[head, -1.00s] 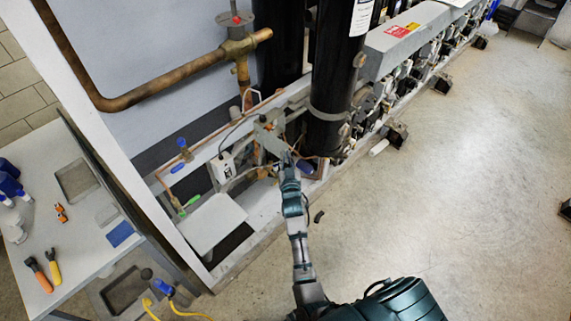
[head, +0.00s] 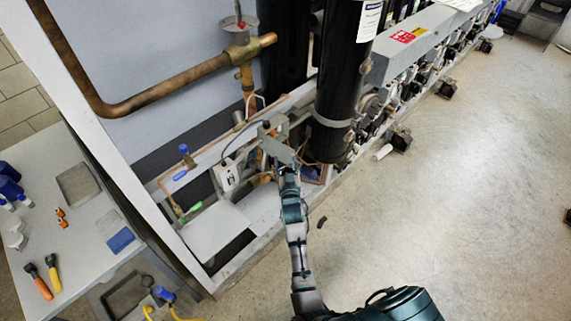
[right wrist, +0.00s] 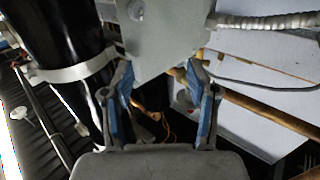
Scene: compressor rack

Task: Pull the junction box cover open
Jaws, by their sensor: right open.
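The junction box cover looks like a flat grey plate (head: 279,150) low in the rack, left of the black cylinder, in the head view. In the right wrist view the grey plate (right wrist: 166,38) fills the top middle and narrows toward my fingers. My right gripper (head: 287,170) is at the plate's near end. In the right wrist view the right gripper (right wrist: 163,84) is open, its blue-padded fingers on either side of the plate's lower end. I cannot tell whether they touch it. My left gripper is not in view.
A black cylinder (head: 340,75) stands close to the right of my gripper. A white box (head: 228,176) and copper pipes are to the left. A bench (head: 90,245) with tools stands at far left. Open floor (head: 450,190) lies to the right.

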